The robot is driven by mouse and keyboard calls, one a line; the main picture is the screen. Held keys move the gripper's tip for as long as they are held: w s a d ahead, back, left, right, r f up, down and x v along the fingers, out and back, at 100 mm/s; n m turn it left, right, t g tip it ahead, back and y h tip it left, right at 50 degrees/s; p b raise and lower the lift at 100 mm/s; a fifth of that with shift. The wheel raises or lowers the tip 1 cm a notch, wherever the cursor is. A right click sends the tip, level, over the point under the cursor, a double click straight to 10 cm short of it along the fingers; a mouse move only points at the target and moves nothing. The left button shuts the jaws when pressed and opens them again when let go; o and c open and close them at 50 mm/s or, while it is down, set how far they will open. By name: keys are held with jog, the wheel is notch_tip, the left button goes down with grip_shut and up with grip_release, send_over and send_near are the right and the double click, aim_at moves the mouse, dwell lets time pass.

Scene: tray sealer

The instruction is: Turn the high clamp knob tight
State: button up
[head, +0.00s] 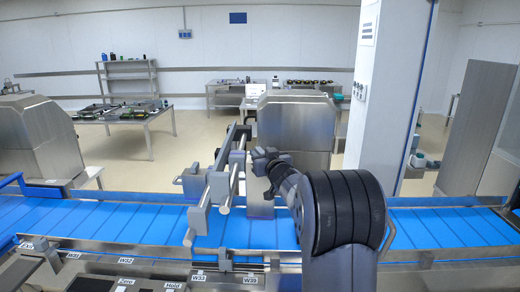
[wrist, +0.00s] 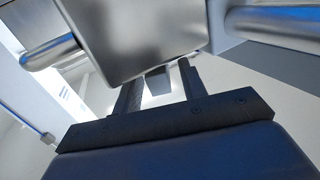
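My gripper (head: 262,160) is at the right side of a metal clamp frame (head: 222,186) above the blue conveyor in the head view. In the wrist view my gripper's two dark fingers (wrist: 158,73) stand apart, with a visible gap between them. A small dark grey piece (wrist: 158,82) shows in that gap; it may be the high clamp knob, but I cannot tell for sure. A large metal block (wrist: 130,35) of the frame fills the view just beyond and hides part of the fingertips. In the head view the knob cannot be made out behind my gripper.
Round metal bars (wrist: 50,50) stick out beside the block in the wrist view. The blue conveyor (head: 130,222) runs across below, with a steel rail and labels such as W33 in front. A white pillar (head: 375,90) stands to the right. A steel machine housing (head: 295,125) stands behind.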

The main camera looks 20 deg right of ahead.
jog(key=shift+w, duration=0.95)
jog(key=shift+c, duration=0.4)
grip_shut()
